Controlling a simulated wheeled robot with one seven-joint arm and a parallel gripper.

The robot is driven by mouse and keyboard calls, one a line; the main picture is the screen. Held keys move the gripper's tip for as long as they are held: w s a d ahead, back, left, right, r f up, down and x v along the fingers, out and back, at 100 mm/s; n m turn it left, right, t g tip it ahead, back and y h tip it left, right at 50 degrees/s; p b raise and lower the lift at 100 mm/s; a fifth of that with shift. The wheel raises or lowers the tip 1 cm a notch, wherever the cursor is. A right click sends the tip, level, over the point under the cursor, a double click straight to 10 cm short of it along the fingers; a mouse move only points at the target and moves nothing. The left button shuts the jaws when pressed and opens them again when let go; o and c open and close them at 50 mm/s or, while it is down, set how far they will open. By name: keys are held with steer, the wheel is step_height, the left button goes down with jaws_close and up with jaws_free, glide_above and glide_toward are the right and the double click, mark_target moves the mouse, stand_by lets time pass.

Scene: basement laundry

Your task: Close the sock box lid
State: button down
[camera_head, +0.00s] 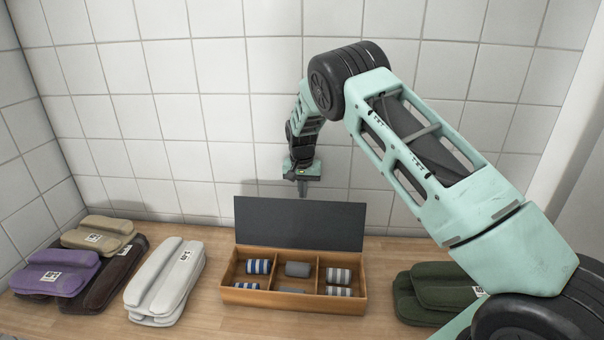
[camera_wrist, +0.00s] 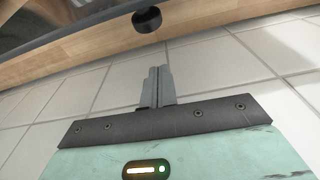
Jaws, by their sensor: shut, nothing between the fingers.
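The sock box (camera_head: 243,297) is a wooden box with compartments on the counter, holding rolled blue-striped, grey and grey-striped socks. Its dark grey lid (camera_head: 300,224) is open, standing up along the back edge. My gripper (camera_head: 302,192) points down with its fingers shut and empty, just above the lid's top edge and seemingly behind it, near the wall. Contact with the lid cannot be seen. In the wrist view the closed fingers (camera_wrist: 157,86) show against wall tiles, and a dark panel (camera_wrist: 50,18), probably the lid, is at upper left.
The wooden counter (camera_head: 215,300) stands against a white tiled wall (camera_head: 190,120). Folded purple (camera_head: 57,272), tan (camera_head: 98,235), dark brown (camera_head: 112,276) and white (camera_head: 167,281) garments lie left of the box. A dark green garment (camera_head: 436,290) lies to its right. A small black round object (camera_wrist: 147,19) shows in the wrist view.

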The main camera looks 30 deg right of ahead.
steer(key=s+a, duration=0.1)
steer(key=s+a+p, duration=0.1)
steer(key=s, duration=0.1)
steer(key=shift+a+r, duration=0.15)
steer(key=shift+r, duration=0.25)
steer(key=shift+s+a, duration=0.1)
steer(key=shift+s, duration=0.05)
